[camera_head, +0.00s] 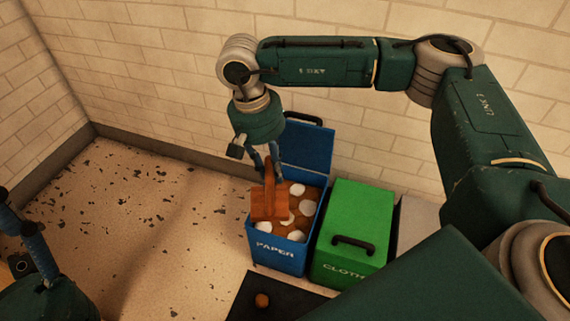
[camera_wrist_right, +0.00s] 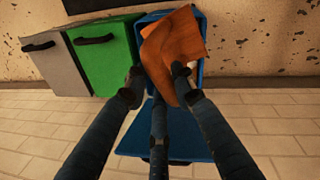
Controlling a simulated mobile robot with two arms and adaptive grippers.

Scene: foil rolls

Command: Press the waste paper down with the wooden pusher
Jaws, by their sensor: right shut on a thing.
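The wooden pusher (camera_head: 268,203) is orange-brown, with a flat plate and an upright handle. It stands at the left side of the open blue bin marked PAPER (camera_head: 277,257), over the waste paper (camera_head: 297,190), which shows as white and brown crumpled pieces. My right gripper (camera_head: 267,169) is above the bin, shut on the pusher's handle. In the right wrist view the pusher (camera_wrist_right: 173,50) covers most of the bin's opening and hides the paper. Whether its plate touches the paper is hard to tell. My left gripper (camera_head: 22,235) shows only partly at the left edge; its fingertips are unclear.
The blue lid (camera_head: 305,145) stands open behind the bin. A closed green bin marked CLOTH (camera_head: 352,225) is beside it on the right, with a grey bin (camera_head: 415,222) beyond. A dark mat (camera_head: 285,300) with a small orange-brown thing lies in front. Floor at the left is clear.

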